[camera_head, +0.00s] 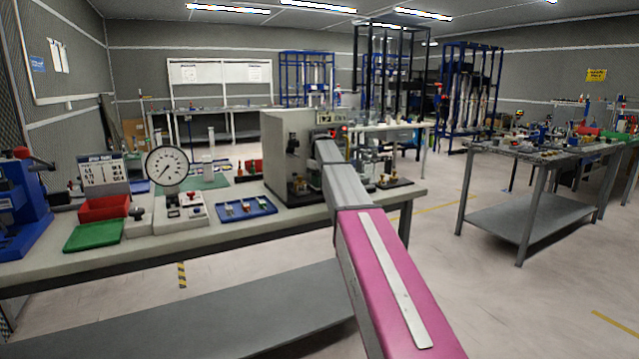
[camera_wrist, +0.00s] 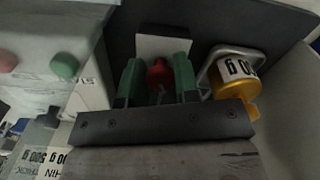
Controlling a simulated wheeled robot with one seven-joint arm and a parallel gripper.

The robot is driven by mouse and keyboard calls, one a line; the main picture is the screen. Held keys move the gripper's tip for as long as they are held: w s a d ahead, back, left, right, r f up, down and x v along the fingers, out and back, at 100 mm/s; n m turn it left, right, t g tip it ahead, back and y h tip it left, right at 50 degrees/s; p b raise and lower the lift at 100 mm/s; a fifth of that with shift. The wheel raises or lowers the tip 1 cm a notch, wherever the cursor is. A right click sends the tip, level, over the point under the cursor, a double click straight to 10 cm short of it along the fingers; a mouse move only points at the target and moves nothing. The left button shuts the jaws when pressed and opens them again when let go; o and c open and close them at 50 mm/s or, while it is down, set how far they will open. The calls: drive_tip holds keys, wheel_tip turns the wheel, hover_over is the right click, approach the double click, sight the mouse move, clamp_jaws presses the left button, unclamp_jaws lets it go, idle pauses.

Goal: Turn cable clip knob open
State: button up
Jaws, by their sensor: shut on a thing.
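In the wrist view my gripper (camera_wrist: 158,68) has two green fingers, one on each side of a small red knob (camera_wrist: 160,80). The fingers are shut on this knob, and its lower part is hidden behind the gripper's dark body. A pale plate stands just behind the knob. I cannot tell from its shape how far the knob is turned. In the head view my pink and grey arm reaches to the right side of a grey box on the workbench. The fingers and the knob cannot be made out there.
In the wrist view a yellow weight (camera_wrist: 240,83) with a printed label stands close right of the fingers. A grey housing with a green button (camera_wrist: 64,66) is at left. In the head view the bench holds the grey box (camera_head: 285,150), a dial gauge (camera_head: 167,166) and a blue tray (camera_head: 264,206).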

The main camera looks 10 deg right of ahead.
drive_tip(key=shift+n, duration=1.2)
drive_tip(key=o, duration=0.9)
drive_tip(key=shift+r, duration=0.1)
drive_tip(key=shift+r, duration=3.7)
